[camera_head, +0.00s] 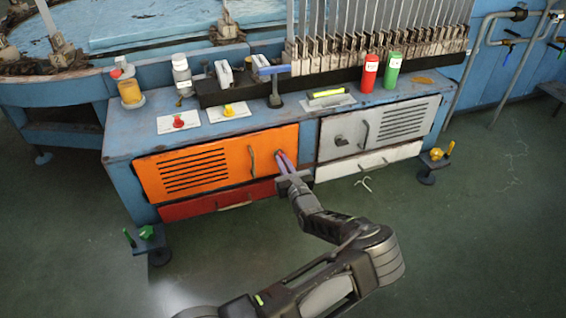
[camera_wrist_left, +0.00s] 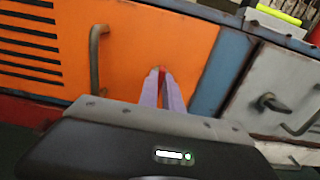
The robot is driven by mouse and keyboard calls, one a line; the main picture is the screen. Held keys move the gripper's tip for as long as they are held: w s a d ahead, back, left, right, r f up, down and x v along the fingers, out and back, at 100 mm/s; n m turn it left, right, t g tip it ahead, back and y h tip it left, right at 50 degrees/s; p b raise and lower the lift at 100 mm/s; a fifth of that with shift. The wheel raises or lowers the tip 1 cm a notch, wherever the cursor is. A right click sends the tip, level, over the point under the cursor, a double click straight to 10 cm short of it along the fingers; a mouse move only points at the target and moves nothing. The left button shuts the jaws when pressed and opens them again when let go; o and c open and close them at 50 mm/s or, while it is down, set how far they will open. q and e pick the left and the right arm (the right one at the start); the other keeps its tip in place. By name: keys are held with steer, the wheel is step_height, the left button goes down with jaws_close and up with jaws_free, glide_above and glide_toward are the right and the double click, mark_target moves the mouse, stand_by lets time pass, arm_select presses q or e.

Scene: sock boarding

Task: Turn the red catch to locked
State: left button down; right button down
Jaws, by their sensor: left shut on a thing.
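The red catch (camera_wrist_left: 161,70) is a small red piece on the orange door (camera_wrist_left: 135,50), right of the door's curved handle (camera_wrist_left: 96,58). My left gripper (camera_head: 282,158) reaches the right part of the orange door in the head view. Its two pale purple fingers are shut on the red catch. The fingers hide most of the catch, so I cannot tell which way it is turned. The orange door looks closed. My right gripper is in neither view.
A red drawer (camera_head: 215,201) lies below the orange door. A grey door (camera_head: 376,128) with a knob and handle is to the right. Bottles, small plates with knobs and a red can (camera_head: 369,73) stand on the blue bench top. The floor in front has clear space.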

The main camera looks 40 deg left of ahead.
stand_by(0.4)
arm_select(q)
steer(key=m+p, duration=0.1)
steer(key=m, duration=0.5)
steer(key=m+p, duration=0.2)
steer(key=m, duration=0.4)
steer(key=m+p, duration=0.1)
steer(key=m, duration=0.5)
steer(key=shift+w+d+f, duration=0.1)
steer(key=shift+w+f, duration=0.05)
steer(key=shift+f, duration=0.15)
stand_by(0.3)
steer(key=c, duration=1.5)
jaws_free()
